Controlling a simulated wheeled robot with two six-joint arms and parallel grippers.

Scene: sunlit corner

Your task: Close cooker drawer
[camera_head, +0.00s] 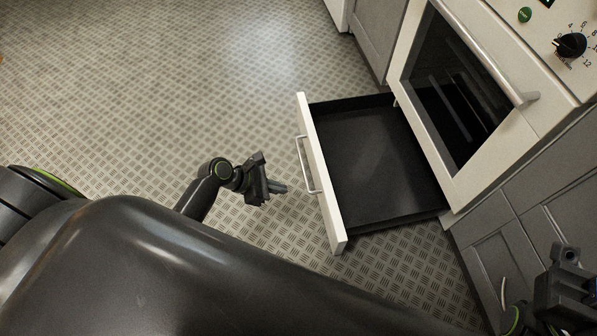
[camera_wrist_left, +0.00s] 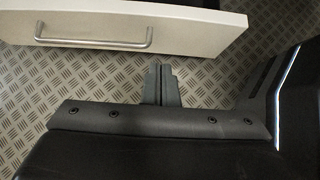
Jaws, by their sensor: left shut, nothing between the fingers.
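The cooker drawer is pulled out at the bottom of the white cooker, with its white front panel (camera_head: 318,170) facing left and its dark inside (camera_head: 370,160) empty. A metal bar handle (camera_head: 306,165) runs along the front; the handle also shows in the left wrist view (camera_wrist_left: 93,43). My left gripper (camera_head: 284,188) is a short way left of the drawer front and handle, apart from both. Its fingers (camera_wrist_left: 159,68) are shut together with nothing between them. My right gripper (camera_head: 564,275) is partly in view at the lower right by the cabinets; its fingertips cannot be made out.
The cooker's oven door (camera_head: 455,85) is shut above the drawer, with a bar handle and a black knob (camera_head: 571,45). Grey cabinets (camera_head: 500,235) stand on both sides. The patterned metal floor (camera_head: 200,90) left of the drawer is clear.

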